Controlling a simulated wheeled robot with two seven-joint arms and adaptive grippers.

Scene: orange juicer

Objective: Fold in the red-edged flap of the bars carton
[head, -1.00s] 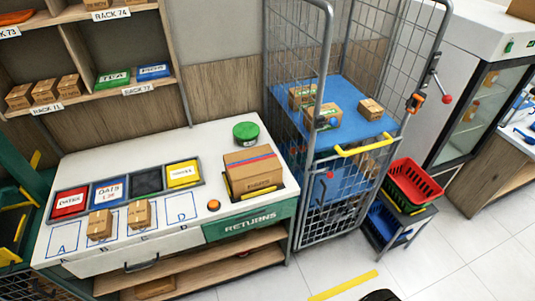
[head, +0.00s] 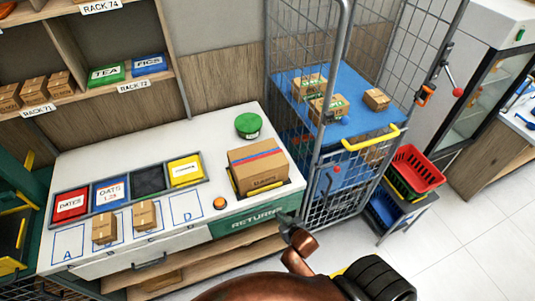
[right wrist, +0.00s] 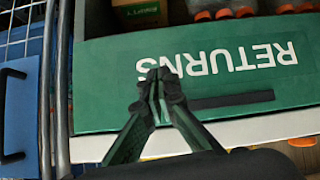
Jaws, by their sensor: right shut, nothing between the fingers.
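A large brown carton (head: 257,168) sits in a dark tray at the right end of the white counter. A blue and a red stripe run across its top. Its printed label is too small to read, and I cannot tell whether a flap stands up. My right gripper (head: 286,219) is at the counter's front edge, by the green RETURNS panel, below and right of the carton and apart from it. In the right wrist view the fingertips (right wrist: 158,78) are together and empty, over the RETURNS panel (right wrist: 215,65). My left gripper is not in view.
Two small cartons (head: 104,229) stand on the counter's lettered squares, before coloured bins (head: 110,193). A round green object (head: 248,126) and an orange button (head: 219,203) are near the carton. A wire cage trolley (head: 345,115) and a stand with a red basket (head: 414,168) are to the right.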

